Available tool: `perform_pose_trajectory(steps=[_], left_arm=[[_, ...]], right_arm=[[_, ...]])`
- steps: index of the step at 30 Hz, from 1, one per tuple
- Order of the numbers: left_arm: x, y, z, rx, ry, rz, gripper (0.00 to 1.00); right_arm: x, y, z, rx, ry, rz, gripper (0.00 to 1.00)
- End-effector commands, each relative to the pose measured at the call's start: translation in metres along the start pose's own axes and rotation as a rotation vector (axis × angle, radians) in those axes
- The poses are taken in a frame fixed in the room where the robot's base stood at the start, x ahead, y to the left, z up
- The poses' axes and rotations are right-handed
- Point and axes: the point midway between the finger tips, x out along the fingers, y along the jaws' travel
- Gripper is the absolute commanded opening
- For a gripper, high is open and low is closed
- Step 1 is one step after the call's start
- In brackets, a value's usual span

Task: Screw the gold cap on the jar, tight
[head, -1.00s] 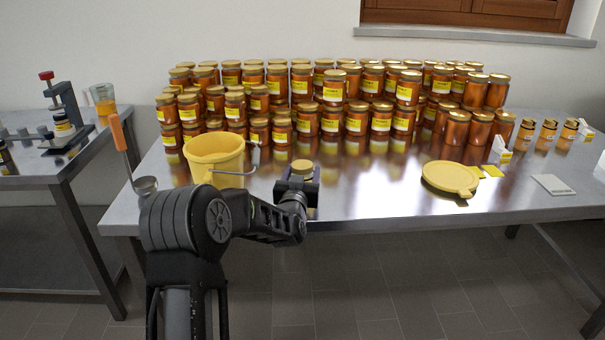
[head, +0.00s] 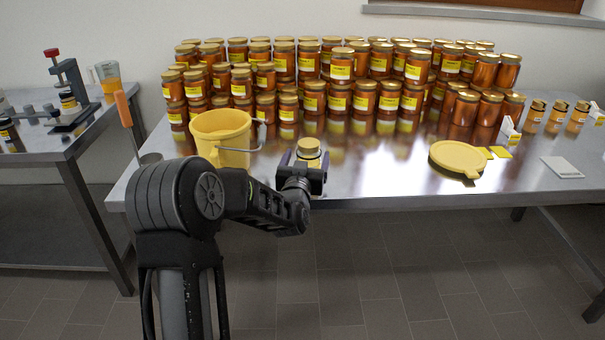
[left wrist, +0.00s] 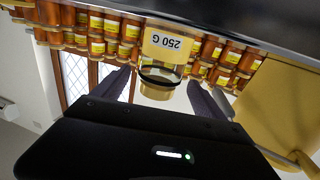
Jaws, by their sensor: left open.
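A small jar (left wrist: 168,44) with a "250 G" label stands on the steel table. It shows upside down in the left wrist view, with a gold cap (left wrist: 157,90) at its mouth end. A dark ring shows between label and cap. I cannot tell whether the cap is seated or tight. In the head view the gold cap (head: 309,144) shows just beyond my left gripper (head: 304,164). My left gripper is open, with one finger at each side of the jar's cap end, apart from it in the left wrist view. My right gripper is out of view.
A yellow bucket (head: 222,137) with a wire handle stands just left of the jar. Stacked honey jars (head: 330,100) fill the table's back. A yellow lid (head: 458,159) lies to the right. The steel table (head: 375,180) is clear between jar and lid.

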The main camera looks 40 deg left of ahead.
Motion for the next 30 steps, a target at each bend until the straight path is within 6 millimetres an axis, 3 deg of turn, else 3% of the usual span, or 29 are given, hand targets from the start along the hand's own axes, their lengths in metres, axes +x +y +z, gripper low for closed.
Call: perform_pose_trajectory(steps=[6,12,30], left_arm=[[-0.045,0.0,0.0,-0.001,0.001,0.0,0.82],[-0.073,0.0,0.0,0.0,0.001,0.0,0.82],[-0.08,0.0,0.0,0.0,0.0,0.0,0.82]], right_arm=[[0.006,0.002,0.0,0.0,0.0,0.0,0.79],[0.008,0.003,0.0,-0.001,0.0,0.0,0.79],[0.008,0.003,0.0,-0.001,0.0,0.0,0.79]])
